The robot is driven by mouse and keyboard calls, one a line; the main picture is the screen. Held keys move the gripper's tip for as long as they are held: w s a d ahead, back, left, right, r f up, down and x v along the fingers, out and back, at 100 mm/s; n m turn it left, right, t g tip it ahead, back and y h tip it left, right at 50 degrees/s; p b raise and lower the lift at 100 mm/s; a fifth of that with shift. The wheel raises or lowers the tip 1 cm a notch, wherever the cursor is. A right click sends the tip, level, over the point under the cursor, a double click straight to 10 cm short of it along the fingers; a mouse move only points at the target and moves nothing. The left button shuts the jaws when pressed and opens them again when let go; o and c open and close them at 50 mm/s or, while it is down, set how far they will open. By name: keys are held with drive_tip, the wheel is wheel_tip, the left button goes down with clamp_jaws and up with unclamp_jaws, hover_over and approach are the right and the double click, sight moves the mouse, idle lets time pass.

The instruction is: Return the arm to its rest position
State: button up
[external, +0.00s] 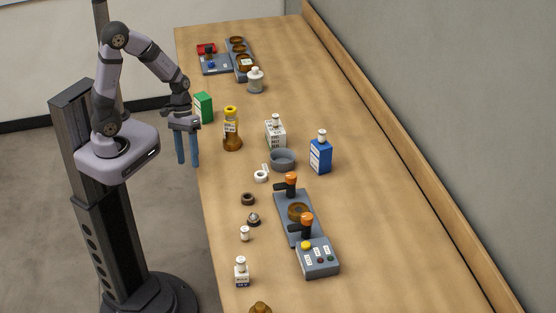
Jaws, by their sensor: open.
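My gripper (187,150) hangs at the left edge of the table, its two blue fingers pointing down and apart, with nothing between them. The arm is bent, with its elbow raised above my base. The fingers are beside the table edge, left of an amber bottle with a yellow cap (232,130) and below a green box (203,107) in the picture. The gripper appears to touch nothing.
The wooden table (370,210) holds a grey bowl (283,160), a blue box-shaped bottle (320,155), a white bottle (275,132), a control box with buttons (318,258) and a grey rack (284,208). The right side is clear, up to the wall.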

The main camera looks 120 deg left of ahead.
drive_tip(key=w+d+r+m+g+y, duration=0.2)
drive_tip(key=w+d+m+g+y, duration=0.1)
drive_tip(key=d+m, duration=1.3)
drive_tip(key=shift+d+r, duration=0.2)
drive_tip(key=shift+d, duration=0.4)
